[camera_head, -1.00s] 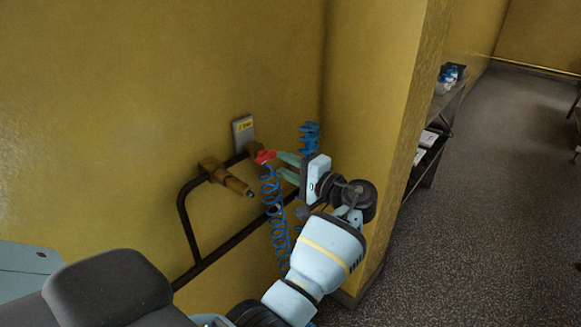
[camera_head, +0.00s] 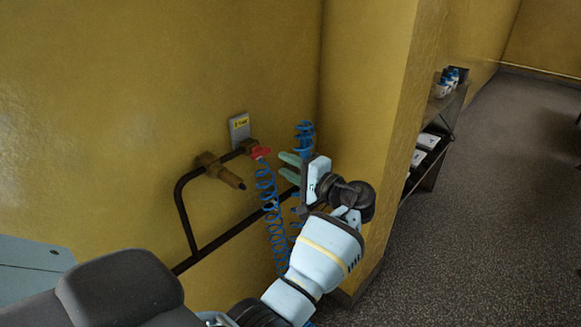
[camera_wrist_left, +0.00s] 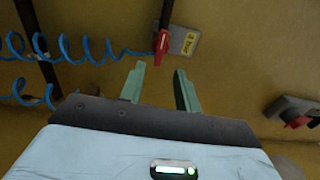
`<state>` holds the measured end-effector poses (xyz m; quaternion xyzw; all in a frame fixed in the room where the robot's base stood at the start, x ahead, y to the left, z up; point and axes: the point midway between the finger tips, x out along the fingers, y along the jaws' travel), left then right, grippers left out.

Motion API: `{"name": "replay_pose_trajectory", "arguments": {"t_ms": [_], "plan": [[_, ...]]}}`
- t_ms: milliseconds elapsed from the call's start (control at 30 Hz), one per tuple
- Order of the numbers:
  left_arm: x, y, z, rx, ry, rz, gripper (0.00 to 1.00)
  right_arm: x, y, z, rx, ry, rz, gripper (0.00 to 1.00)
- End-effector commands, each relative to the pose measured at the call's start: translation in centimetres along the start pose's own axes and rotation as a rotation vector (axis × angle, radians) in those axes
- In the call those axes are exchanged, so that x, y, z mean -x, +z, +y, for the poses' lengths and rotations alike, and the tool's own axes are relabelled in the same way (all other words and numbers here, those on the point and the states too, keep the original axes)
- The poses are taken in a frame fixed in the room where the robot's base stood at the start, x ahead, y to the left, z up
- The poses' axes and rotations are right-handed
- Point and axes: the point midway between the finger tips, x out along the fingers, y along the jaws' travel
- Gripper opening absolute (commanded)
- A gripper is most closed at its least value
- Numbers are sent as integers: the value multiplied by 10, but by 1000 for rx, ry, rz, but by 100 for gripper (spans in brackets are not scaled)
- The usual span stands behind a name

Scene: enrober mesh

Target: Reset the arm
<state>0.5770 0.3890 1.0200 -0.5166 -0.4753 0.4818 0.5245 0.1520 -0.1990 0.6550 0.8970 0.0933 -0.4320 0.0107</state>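My left gripper (camera_head: 283,164) is in front of the yellow wall with its two pale green fingers apart and nothing between them. In the left wrist view the open fingers (camera_wrist_left: 158,80) point toward the wall, short of a red valve handle (camera_wrist_left: 161,44). In the head view the red handle (camera_head: 260,152) sits on the pipe just left of the fingertips, with a small gap between. My right gripper is not in view.
A blue coiled hose (camera_head: 270,205) hangs below the handle; another blue coil (camera_head: 305,140) is behind the gripper. A dark pipe frame (camera_head: 183,215) and brass fitting (camera_head: 218,170) are at left. A wall corner and shelf (camera_head: 435,150) stand at right, beside open floor.

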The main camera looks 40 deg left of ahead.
Motion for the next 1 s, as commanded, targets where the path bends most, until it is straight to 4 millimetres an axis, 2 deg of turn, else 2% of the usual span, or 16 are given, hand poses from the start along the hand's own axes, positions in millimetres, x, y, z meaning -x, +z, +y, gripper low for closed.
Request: {"name": "replay_pose_trajectory", "arguments": {"t_ms": [333,467,567,767,900,1000], "plan": [[0,0,1,-1,1,1,33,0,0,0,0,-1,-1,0],[-2,3,20,-12,26,39,33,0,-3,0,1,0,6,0],[-3,8,58,-27,81,117,33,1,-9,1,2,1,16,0],[7,35,158,-35,267,332,33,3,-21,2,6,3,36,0],[26,65,219,-15,420,469,33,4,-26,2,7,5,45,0],[43,92,258,10,539,554,33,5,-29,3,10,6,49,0]]}}
